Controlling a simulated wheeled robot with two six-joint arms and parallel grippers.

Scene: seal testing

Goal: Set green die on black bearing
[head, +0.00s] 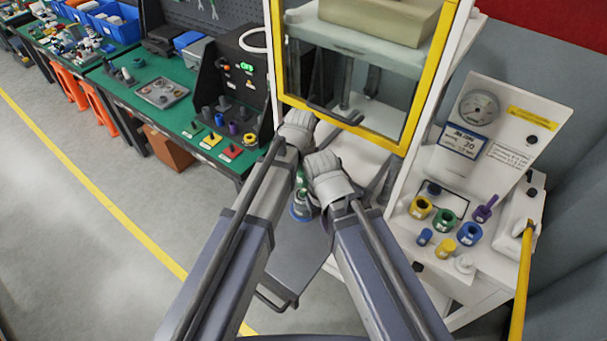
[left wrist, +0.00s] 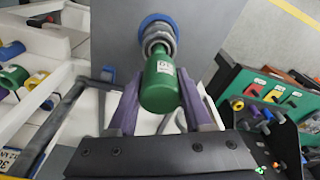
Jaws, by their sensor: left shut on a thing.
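The green die (left wrist: 162,88) is a green cylinder with a narrower neck and a small white label. My left gripper (left wrist: 160,104) is shut on it, with a purple finger on each side. In the head view a small green part (head: 301,193) shows just below the wrists, and the left gripper's fingers are mostly hidden. A grey ringed part and a blue ring (left wrist: 158,20) show beyond the die's neck; I cannot tell whether they touch it. My right gripper's wrist (head: 328,178) is close beside the left one; its fingers are hidden. I cannot surely pick out the black bearing.
A white press with a yellow-framed guard (head: 405,145) stands ahead. On its right shelf are several coloured cups and plugs, including a green cup (head: 444,221), near a gauge (head: 479,107). A green bench (head: 145,110) with coloured cards and pegs is at left. Floor is clear at lower left.

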